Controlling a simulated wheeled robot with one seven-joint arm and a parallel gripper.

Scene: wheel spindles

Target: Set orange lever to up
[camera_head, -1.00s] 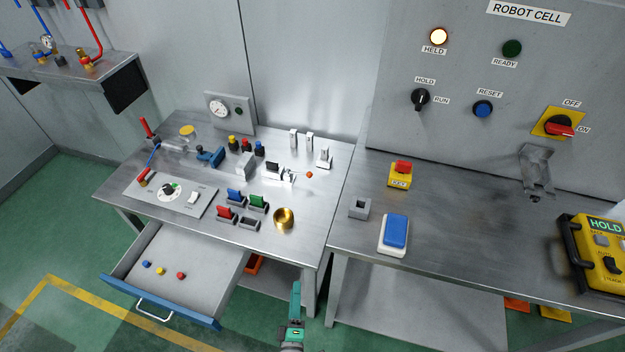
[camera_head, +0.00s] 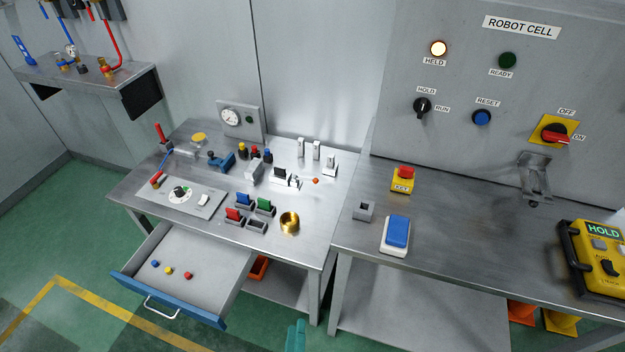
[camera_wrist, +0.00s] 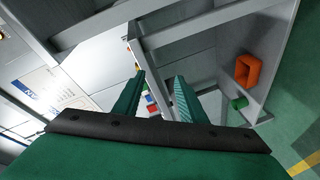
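A small orange knob (camera_head: 315,181) shows on the left workbench in the head view, right of a small black-and-white device (camera_head: 285,178). It may be the tip of the orange lever; its shaft and its position are too small to make out. My gripper (camera_head: 297,336) shows only as a teal piece at the bottom edge of the head view, low in front of the benches and well away from the knob. In the wrist view my gripper's two green fingers (camera_wrist: 158,85) stand apart with nothing held between them.
The right bench (camera_head: 460,235) carries a blue button (camera_head: 397,231). An orange bin (camera_wrist: 247,71) sits below.

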